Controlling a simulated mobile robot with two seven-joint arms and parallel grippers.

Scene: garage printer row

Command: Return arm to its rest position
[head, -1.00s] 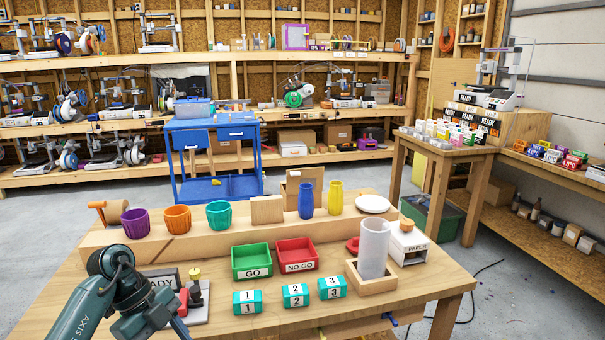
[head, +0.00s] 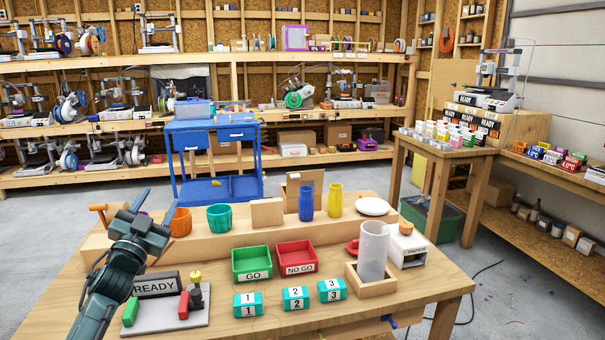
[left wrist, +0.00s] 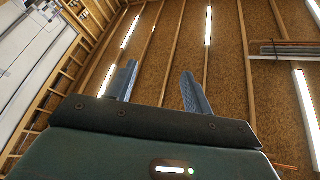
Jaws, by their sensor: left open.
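My left arm comes in from the lower left of the head view. My left gripper (head: 157,207) is raised over the left part of the wooden workbench (head: 420,290), with its fingers pointing up. In the left wrist view its two blue-grey fingers (left wrist: 158,88) are apart, with nothing between them and the ceiling behind. In the head view the gripper hides most of the purple cup and part of the orange cup (head: 180,222). My right gripper is not in view.
Near the arm stand a READY sign (head: 157,285) and a grey plate with red and green blocks (head: 190,318). A teal cup (head: 220,217), green GO tray (head: 252,263), red NO GO tray (head: 297,257), numbered teal blocks (head: 296,298) and a clear cylinder (head: 373,252) stand further right.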

